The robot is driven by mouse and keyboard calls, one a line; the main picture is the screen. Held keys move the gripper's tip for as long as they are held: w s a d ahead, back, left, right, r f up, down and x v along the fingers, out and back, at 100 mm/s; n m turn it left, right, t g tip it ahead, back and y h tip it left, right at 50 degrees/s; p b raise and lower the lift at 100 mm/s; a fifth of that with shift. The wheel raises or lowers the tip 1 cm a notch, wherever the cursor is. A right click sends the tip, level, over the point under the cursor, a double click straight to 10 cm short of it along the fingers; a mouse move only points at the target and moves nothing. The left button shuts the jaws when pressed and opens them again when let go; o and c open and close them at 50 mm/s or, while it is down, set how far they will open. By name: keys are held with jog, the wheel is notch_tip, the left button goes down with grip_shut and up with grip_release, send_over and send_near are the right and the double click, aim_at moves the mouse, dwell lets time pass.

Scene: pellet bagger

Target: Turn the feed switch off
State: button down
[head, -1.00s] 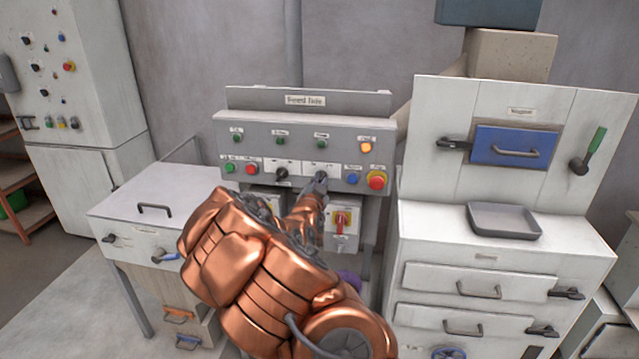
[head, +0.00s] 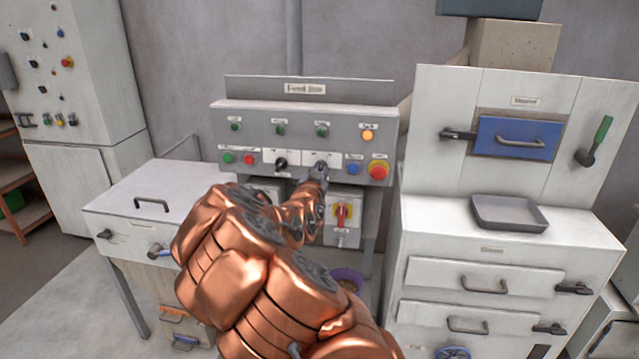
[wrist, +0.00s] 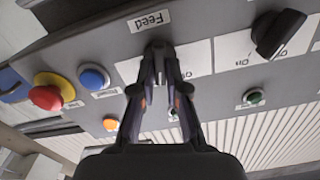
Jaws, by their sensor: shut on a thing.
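The feed switch (wrist: 158,48) is a dark rotary knob on a white plate, beside a label reading "Feed" in the wrist view. My gripper (wrist: 160,54) is shut on this knob, with a fingertip on each side of it. The fingers cover much of the knob, so I cannot tell which way it points. In the head view my gripper (head: 319,172) is at the lower row of the grey control panel (head: 222,125), in front of the right-hand white plate (head: 320,158), and the knob there is hidden.
A similar black knob (head: 281,163) is just left, and a blue button (head: 353,168) and red emergency stop (head: 378,171) are close on the right. A red-and-yellow switch (head: 342,212) sits below the panel. A cabinet with a grey tray (head: 510,226) stands at right.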

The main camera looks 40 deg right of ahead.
jog(key=n+b, duration=0.7)
jog(key=n, duration=0.1)
jog(key=shift+w+n, duration=0.15)
jog(key=shift+n, duration=0.15)
jog(key=shift+a+b, duration=0.1)
jog(key=shift+b, duration=0.2)
jog(key=c, duration=1.2)
grip_release()
jog(key=shift+v, duration=6)
